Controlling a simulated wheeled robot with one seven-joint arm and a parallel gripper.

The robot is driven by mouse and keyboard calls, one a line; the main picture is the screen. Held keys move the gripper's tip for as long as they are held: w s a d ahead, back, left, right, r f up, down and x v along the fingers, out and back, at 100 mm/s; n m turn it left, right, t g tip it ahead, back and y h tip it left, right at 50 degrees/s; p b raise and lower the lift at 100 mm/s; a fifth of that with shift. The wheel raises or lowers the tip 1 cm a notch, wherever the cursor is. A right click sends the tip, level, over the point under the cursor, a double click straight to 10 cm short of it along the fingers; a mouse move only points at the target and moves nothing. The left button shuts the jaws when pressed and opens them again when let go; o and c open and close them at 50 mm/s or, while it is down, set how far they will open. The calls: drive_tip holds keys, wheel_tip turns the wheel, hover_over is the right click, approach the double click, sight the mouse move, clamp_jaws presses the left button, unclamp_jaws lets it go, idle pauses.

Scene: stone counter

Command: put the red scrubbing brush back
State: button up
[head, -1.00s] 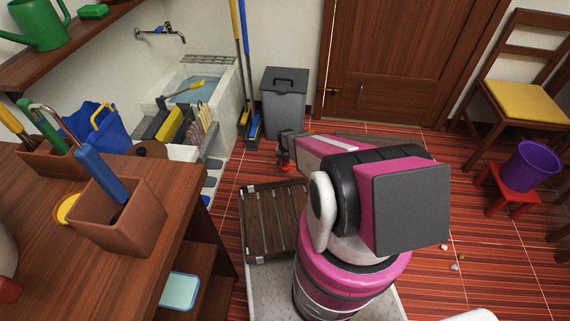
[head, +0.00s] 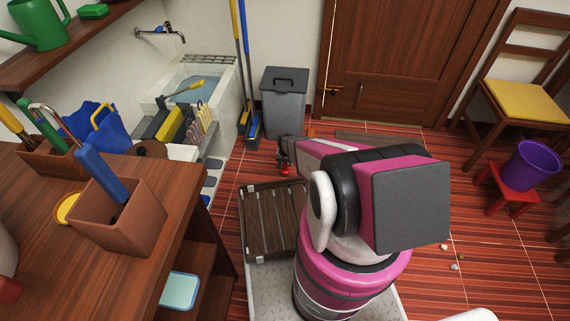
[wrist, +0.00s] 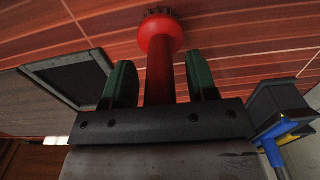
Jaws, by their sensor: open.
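The red scrubbing brush (wrist: 159,75) shows in the wrist view, with a red handle, a rounded red head and dark bristles at its far end. Its handle lies between the two green fingers of my open gripper (wrist: 160,84), with a visible gap on each side. The near end of the handle is hidden by the gripper's dark body. In the head view my gripper (head: 284,156) is low over the floor in front of the grey bin, mostly hidden by my arm. A small red part of the brush (head: 285,171) shows just below it.
A grey lidded bin (head: 284,103) and blue-and-yellow long-handled tools (head: 246,80) stand behind the gripper. A white sink (head: 232,92) and a rack of brushes (head: 187,128) are left. A slatted wooden rack (head: 270,222) lies nearer.

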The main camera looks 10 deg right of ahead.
wheel_tip(320, 180, up, 12)
drive_tip(key=shift+f, duration=0.1)
drive_tip(key=s+r+n, duration=0.1)
drive_tip(key=s+r, duration=0.6)
drive_tip(key=r, duration=0.4)
drive_tip(key=s+r+n, duration=0.1)
drive_tip(key=s+r, duration=0.6)
drive_tip(key=r, duration=0.5)
drive_tip(key=s+r+n, duration=0.1)
drive_tip(key=s+r, duration=0.5)
drive_tip(key=r, duration=0.6)
drive_tip(key=shift+s+n, duration=0.3)
drive_tip(key=shift+s, duration=0.1)
drive_tip(key=shift+d+f, duration=0.1)
